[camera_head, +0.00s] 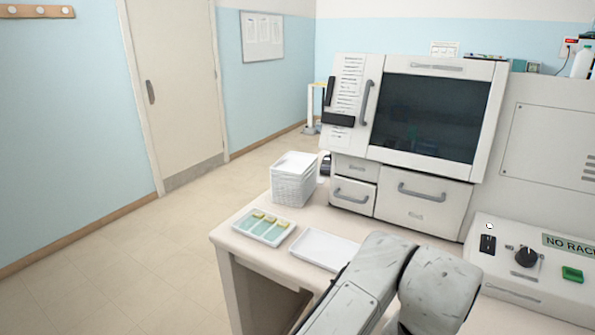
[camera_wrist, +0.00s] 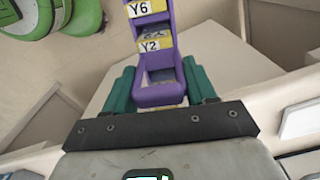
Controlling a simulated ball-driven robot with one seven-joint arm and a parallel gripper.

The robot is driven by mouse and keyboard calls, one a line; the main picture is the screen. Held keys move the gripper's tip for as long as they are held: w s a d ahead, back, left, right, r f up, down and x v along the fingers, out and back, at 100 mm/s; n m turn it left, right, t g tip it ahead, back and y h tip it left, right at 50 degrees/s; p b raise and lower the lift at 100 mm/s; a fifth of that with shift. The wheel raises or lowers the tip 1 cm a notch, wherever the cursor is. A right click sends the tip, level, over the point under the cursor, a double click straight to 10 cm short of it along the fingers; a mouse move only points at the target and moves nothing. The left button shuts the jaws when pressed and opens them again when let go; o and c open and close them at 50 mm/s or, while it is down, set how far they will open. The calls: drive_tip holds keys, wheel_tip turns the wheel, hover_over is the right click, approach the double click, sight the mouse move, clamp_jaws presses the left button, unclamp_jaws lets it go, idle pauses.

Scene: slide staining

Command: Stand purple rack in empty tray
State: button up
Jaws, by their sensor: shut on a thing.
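The purple rack (camera_wrist: 158,62) shows in the wrist view, with yellow-edged labels reading Y6 and Y2. My gripper (camera_wrist: 161,88) is shut on it, with a teal finger on each side. The rack's far end runs out of the top of the picture. The empty tray (camera_head: 318,249) is white and shallow and lies on the bench near its front edge in the head view. My arm covers the space just right of the tray. My gripper and the rack do not show in the head view.
Left of the empty tray is a tray (camera_head: 249,236) holding green and yellow-ended pieces. A stack of white baskets (camera_head: 293,185) stands behind it. A white cabinet machine (camera_head: 418,185) is at the back, and a control panel (camera_head: 510,285) is at the right.

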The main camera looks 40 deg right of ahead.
drive_tip(key=w+a+f+n, duration=0.6)
drive_tip(key=w+f+n, duration=0.2)
drive_tip(key=f, duration=0.2)
drive_tip(key=w+a+f+n, duration=0.5)
drive_tip(key=w+f+n, duration=0.3)
drive_tip(key=f, duration=0.3)
drive_tip(key=shift+a+n, duration=0.3)
drive_tip(key=shift+a, duration=0.05)
drive_tip(key=shift+f, duration=0.1)
